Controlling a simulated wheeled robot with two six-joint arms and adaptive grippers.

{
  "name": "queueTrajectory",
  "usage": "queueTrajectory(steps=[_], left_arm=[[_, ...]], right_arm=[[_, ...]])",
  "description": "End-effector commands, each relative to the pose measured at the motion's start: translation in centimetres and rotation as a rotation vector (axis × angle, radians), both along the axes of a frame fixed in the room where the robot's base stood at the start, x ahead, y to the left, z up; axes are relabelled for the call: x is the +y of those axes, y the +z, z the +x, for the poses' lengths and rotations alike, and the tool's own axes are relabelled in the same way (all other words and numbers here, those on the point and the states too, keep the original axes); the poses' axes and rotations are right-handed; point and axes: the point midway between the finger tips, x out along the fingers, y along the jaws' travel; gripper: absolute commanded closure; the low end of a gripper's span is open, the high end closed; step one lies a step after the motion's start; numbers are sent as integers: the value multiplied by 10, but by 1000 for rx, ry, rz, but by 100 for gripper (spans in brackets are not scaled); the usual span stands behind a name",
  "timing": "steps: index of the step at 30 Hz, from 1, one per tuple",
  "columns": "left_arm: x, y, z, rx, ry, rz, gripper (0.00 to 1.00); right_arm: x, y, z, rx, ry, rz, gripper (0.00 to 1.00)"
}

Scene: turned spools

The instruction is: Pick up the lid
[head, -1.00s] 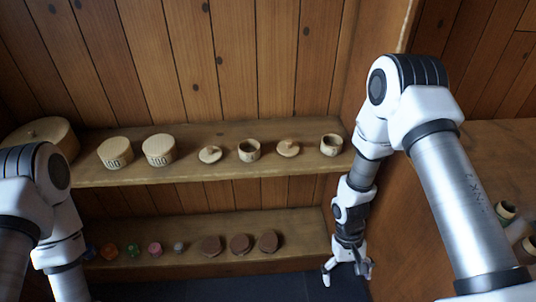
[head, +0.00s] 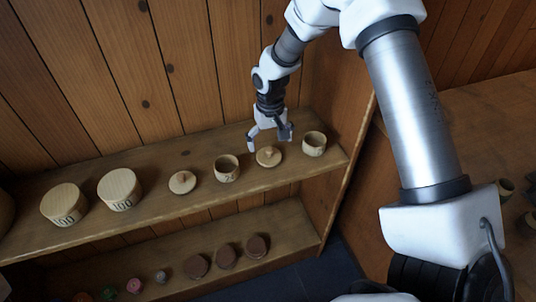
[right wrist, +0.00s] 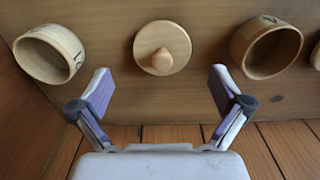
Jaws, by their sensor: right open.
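A round wooden lid (head: 268,156) with a small knob lies on the upper shelf between two open wooden pots. It also shows in the right wrist view (right wrist: 162,47), centred just beyond the fingers. A second knobbed lid (head: 183,182) lies further left on the same shelf. My right gripper (head: 268,142) is open and empty, above and slightly behind the first lid. In the right wrist view the fingers (right wrist: 160,86) are spread wider than the lid, with no visible contact. My left gripper is out of view.
Open pots stand on either side of the lid, at left (head: 227,168) and right (head: 314,144). Two closed drum-shaped boxes (head: 120,189) stand at the shelf's left. The lower shelf (head: 290,230) carries brown discs and small coloured pieces. A plank wall (head: 180,60) is close behind.

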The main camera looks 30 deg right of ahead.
Motion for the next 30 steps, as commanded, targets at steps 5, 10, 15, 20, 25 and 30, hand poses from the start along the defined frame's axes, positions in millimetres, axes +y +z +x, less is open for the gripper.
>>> queueTrajectory(steps=[5, 10, 15, 20, 25, 30], left_arm=[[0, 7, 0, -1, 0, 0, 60], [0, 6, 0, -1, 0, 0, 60], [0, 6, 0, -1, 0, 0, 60], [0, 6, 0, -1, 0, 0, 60], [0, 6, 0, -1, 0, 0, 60], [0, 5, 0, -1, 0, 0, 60]], right_arm=[[2, -32, -1, 3, 0, 0, 0], [2, -38, -1, 1, 0, 0, 0], [2, -38, -1, 1, 0, 0, 28], [2, -38, -1, 1, 0, 0, 66], [2, -39, -2, 4, 0, 0, 87], [2, -41, -3, 6, 0, 0, 99]])
